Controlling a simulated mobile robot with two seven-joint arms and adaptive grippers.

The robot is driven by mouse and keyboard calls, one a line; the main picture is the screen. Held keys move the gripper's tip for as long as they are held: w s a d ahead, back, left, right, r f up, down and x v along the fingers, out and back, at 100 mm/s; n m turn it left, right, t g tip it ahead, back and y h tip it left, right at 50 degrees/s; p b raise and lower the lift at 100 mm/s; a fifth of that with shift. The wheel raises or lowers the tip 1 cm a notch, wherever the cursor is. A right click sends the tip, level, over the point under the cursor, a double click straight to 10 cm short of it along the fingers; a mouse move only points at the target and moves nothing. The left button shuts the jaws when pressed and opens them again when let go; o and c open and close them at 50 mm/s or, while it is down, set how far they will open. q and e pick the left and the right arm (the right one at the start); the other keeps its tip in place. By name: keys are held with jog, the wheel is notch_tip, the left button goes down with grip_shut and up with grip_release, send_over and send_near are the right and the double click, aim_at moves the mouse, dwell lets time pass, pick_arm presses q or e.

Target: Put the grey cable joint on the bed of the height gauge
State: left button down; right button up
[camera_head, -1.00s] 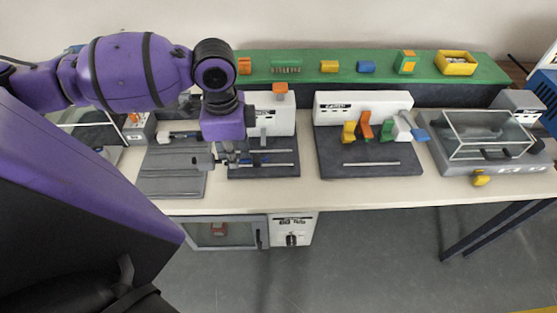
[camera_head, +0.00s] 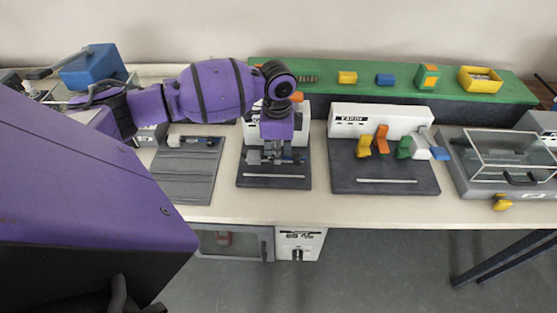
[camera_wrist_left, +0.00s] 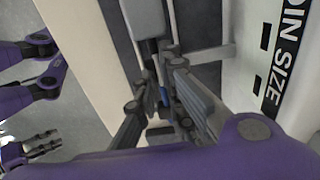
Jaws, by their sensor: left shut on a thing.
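My left gripper (camera_head: 273,158) is over the height gauge, the dark-based unit with a white back panel. It is shut on the grey cable joint (camera_head: 253,157), whose block end sticks out to the left. In the left wrist view, the gripper's fingers (camera_wrist_left: 165,105) close around the joint (camera_wrist_left: 145,18), and the rest of it is hidden between them. The gauge's dark bed (camera_head: 273,182) lies under the gripper. I cannot tell whether the joint touches it. What seems to be my right gripper (camera_wrist_left: 42,145) shows low at the left of the wrist view.
A grey plate fixture (camera_head: 185,180) stands left of the gauge. Right of it is a unit with yellow, orange and green levers (camera_head: 385,180), then a clear-lidded machine (camera_head: 500,160). A green shelf (camera_head: 400,90) runs behind. The bench's front strip (camera_head: 330,210) is clear.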

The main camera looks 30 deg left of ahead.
aim_at(278, 169)
pick_arm(q)
jog(key=shift+f, duration=1.6)
jog(key=shift+f, duration=0.15)
jog(key=c, duration=1.8)
grip_release()
jog(key=shift+c, duration=0.2)
notch_tip(278, 169, up, 12)
